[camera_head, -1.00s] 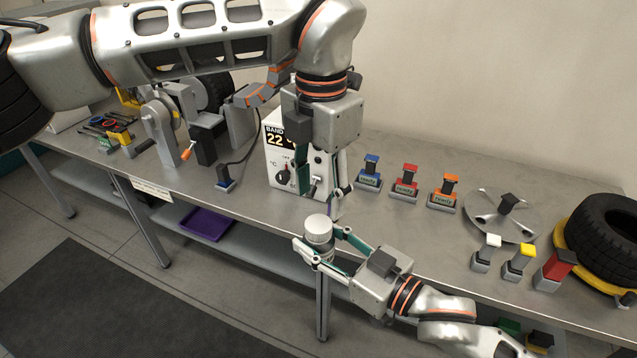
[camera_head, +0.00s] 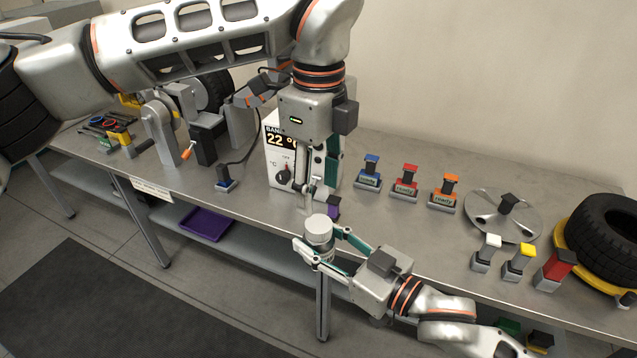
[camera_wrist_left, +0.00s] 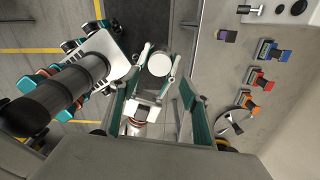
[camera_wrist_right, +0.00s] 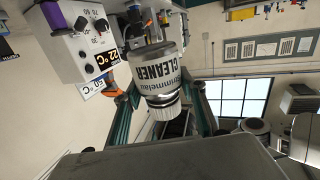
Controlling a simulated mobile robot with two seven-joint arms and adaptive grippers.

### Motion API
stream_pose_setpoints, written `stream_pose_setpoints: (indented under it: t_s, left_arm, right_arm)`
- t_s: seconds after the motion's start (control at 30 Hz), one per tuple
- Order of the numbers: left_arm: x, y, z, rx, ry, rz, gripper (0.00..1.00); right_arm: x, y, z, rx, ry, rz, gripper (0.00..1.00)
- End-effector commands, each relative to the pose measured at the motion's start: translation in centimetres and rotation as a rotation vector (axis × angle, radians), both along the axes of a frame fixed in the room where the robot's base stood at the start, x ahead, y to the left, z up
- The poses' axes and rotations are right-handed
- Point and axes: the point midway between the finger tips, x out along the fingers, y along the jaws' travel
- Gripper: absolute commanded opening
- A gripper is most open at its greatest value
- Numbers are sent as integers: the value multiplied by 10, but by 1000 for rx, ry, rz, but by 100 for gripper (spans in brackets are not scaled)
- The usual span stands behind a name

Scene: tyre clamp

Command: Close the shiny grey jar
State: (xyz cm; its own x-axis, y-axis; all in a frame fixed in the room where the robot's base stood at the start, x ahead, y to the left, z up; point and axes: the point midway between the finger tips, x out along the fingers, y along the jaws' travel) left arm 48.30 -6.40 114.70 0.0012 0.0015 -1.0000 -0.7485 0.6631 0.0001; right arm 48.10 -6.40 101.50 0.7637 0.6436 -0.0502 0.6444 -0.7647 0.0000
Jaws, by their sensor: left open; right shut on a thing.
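The shiny grey jar (camera_wrist_right: 158,68) carries a "CLEANER" label in the right wrist view. A pale ribbed lid (camera_head: 319,227) sits on its top; I cannot tell whether it is tight. My right gripper (camera_head: 322,248) is shut around the jar's body and holds it upright off the table's front edge. My left gripper (camera_head: 320,190) points down above the jar, open and empty. In the left wrist view the lid (camera_wrist_left: 159,65) shows between and beyond the open fingers, apart from them.
A white box with a "22" display (camera_head: 280,150) stands behind the left gripper. A purple-topped block (camera_head: 333,208) is close by on the table. Blue (camera_head: 370,172), red (camera_head: 406,181) and orange (camera_head: 445,193) blocks, a metal disc (camera_head: 482,212) and a tyre (camera_head: 606,235) lie right.

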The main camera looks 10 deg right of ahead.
Motion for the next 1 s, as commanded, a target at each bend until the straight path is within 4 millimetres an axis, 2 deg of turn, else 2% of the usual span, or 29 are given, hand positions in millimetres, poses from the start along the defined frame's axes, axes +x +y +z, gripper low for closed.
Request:
stream_pose_setpoints:
  t_s: [0.1,0.23,0.67,0.77,1.0]
  left_arm:
    - [0,0,1,-1,1,107,47]
    - [0,0,1,-1,0,166,47]
    - [0,0,-2,0,3,176,47]
    - [0,1,-11,0,3,175,47]
    - [-1,0,-46,0,4,175,47]
  right_arm:
    - [0,0,1,2,-2,0,0]
    - [0,0,1,2,-2,0,0]
    - [0,0,1,2,-2,0,0]
    - [0,0,1,2,-2,0,0]
    - [0,0,1,2,-2,0,0]
